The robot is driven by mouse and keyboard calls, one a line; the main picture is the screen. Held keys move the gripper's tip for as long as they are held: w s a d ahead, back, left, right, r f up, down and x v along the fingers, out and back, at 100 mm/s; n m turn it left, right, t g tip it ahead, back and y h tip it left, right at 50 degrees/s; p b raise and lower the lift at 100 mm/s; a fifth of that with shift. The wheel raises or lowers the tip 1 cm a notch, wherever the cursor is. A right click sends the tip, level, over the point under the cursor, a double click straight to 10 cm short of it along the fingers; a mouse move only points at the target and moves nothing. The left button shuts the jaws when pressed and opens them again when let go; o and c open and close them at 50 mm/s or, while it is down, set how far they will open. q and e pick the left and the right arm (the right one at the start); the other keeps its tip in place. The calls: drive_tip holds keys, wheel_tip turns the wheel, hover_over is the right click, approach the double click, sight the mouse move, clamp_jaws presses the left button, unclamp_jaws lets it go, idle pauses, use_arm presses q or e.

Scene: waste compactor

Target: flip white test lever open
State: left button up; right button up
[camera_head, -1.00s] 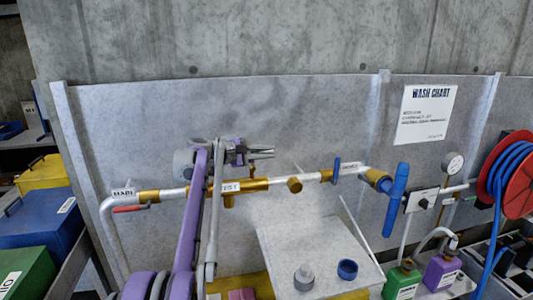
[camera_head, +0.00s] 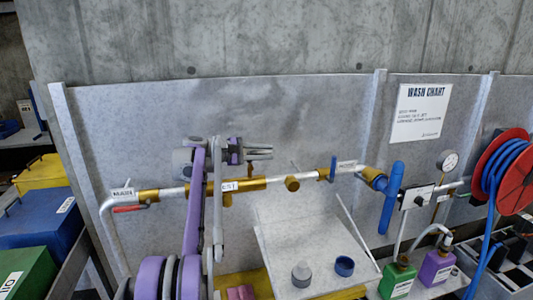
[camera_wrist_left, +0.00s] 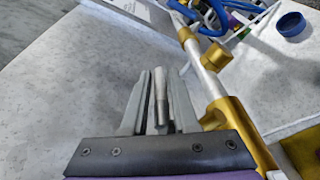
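The white TEST label (camera_head: 228,186) sits on the brass part of the pipe, partly covered by my left arm. My left gripper (camera_head: 265,154) is above this brass fitting in the head view, fingers pointing right. In the left wrist view, a pale grey rod-like lever (camera_wrist_left: 160,95) stands between the two fingers of the left gripper (camera_wrist_left: 158,85). Thin gaps show beside the lever, so the fingers look narrowly open around it. In the head view the lever is hidden by the gripper. The right gripper is not in view.
The pipe has a red MAIN handle (camera_head: 128,209) at left and a blue lever (camera_head: 333,169) at right. A grey wall panel (camera_head: 300,110) stands close behind. A sloped grey board (camera_head: 315,235) lies below. A hose reel (camera_head: 515,175) stands far right.

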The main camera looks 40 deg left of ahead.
use_arm(q)
drive_tip(key=shift+o, duration=1.2)
wheel_tip(320, 180, up, 10)
drive_tip(key=shift+f+p, duration=0.1)
drive_tip(key=shift+p, duration=1)
drive_tip(key=shift+w, duration=0.1)
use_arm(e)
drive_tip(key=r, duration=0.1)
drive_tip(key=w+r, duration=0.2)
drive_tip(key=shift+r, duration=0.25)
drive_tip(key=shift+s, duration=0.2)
